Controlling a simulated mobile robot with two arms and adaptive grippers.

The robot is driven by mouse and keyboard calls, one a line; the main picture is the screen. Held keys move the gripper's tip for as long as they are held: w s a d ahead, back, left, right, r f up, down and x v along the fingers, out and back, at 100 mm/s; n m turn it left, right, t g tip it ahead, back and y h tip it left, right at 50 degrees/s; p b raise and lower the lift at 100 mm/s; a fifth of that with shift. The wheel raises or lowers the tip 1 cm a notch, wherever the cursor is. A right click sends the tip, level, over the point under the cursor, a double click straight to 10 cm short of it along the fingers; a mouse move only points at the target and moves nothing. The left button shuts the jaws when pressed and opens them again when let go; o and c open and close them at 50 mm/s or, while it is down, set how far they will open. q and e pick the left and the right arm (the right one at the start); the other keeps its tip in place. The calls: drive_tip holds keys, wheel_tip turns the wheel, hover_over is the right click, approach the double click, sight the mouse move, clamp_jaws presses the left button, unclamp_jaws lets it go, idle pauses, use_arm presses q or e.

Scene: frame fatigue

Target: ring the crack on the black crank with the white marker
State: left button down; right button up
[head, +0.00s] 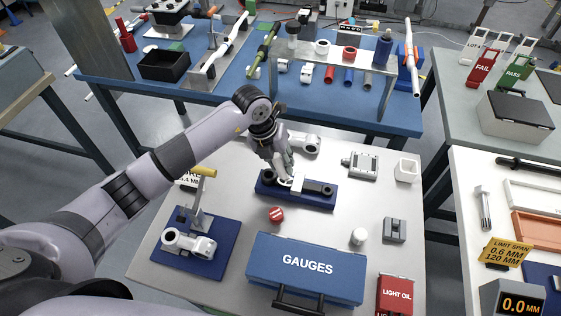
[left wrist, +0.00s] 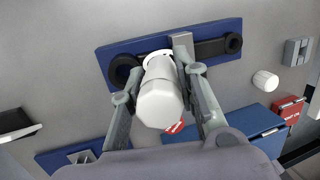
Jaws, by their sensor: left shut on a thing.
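The black crank (head: 316,187) lies on a blue pad (head: 310,200) in the middle of the table. In the left wrist view the crank (left wrist: 212,47) has a round eye at each end, with a grey block across its middle. My left gripper (head: 284,176) is over the crank's left part, shut on the white marker (left wrist: 160,95). The marker points down at the crank, and its tip is hidden behind its body. A white curved band (left wrist: 158,54) shows on the crank beside the marker. The crack cannot be made out. My right gripper is not in view.
A blue GAUGES box (head: 305,268) stands in front. A blue stand (head: 203,240) with a white part is at the left. Bare table lies right of the pad.

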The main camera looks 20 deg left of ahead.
use_arm(q)
drive_tip(key=shift+s, duration=0.1)
idle(0.4)
drive_tip(key=shift+r+p, duration=2.45)
drive_tip(key=shift+r, duration=1)
